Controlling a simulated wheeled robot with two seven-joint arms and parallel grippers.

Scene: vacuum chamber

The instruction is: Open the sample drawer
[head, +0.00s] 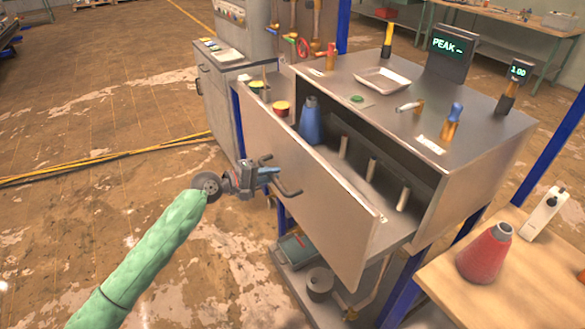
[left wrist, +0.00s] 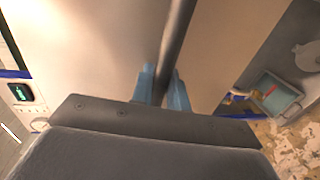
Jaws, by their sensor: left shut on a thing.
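The sample drawer (head: 335,215) is a metal drawer in the steel bench, pulled out with its inside showing. A blue cone-shaped object (head: 312,122) and several pale upright pegs stand in it. Its dark bar handle (head: 289,190) is on the front panel. My left gripper (head: 272,174) is at the handle. In the left wrist view its blue fingers (left wrist: 162,88) are shut on the dark handle bar (left wrist: 177,40), one on each side. The drawer's front panel (left wrist: 100,45) fills much of that view. My right gripper is not in view.
The bench top (head: 390,110) holds a tray (head: 382,80), tools and a screen reading PEAK (head: 449,45). A wooden table (head: 530,275) with a red cone (head: 484,253) stands at right. Boxes and a cylinder (head: 320,284) sit below the drawer.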

